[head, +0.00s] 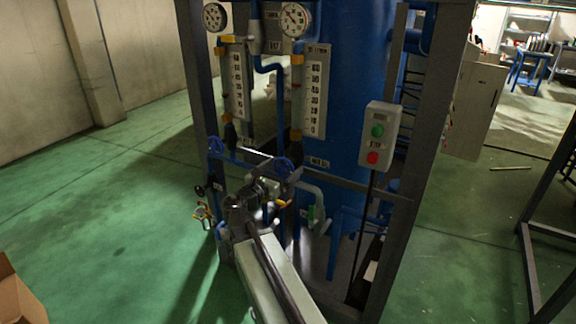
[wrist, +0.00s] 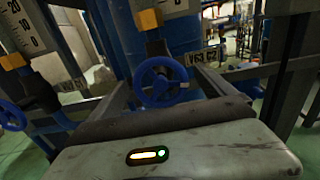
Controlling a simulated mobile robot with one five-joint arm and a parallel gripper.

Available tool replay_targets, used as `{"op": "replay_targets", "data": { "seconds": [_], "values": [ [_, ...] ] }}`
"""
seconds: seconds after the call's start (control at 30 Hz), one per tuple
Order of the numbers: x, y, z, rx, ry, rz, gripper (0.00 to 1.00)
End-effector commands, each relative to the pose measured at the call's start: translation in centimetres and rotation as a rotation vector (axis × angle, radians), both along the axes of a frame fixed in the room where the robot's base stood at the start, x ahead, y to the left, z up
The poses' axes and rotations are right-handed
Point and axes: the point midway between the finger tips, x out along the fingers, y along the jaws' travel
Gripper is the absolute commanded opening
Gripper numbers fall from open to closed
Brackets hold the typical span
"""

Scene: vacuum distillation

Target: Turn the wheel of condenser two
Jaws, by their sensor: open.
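Two blue handwheels show on the blue frame under the gauges. The right wheel (head: 284,165) is in the middle of the wrist view (wrist: 160,82), with a small tag beside it whose text I cannot read surely. The left wheel (head: 215,147) shows at the left edge of the wrist view (wrist: 10,116). My gripper (head: 265,186) is open, just in front of and below the right wheel in the head view, and appears apart from it.
A grey control box (head: 378,136) with green and red buttons hangs on the right post. Scale gauges (head: 314,98) and dials (head: 295,19) stand above the wheels. Dark frame posts and pipes surround the wheels. Green floor at left is mostly clear; a cardboard box (head: 18,295) is at lower left.

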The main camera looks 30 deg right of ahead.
Motion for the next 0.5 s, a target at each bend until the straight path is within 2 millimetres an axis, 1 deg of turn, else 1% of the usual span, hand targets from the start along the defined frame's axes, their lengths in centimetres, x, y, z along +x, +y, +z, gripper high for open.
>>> {"op": "replay_targets", "data": {
  "seconds": [0.03,0.2,0.3,0.5],
  "values": [
    [0.6,-1.0,0.0,0.0,0.0,-0.002,0.94],
    [1.5,-3.0,0.0,0.0,-0.001,-0.001,0.94],
    [1.7,-3.4,0.0,0.0,-0.001,0.0,0.94],
    [1.6,-3.4,0.0,0.001,0.0,0.0,0.94]
  ]
}}
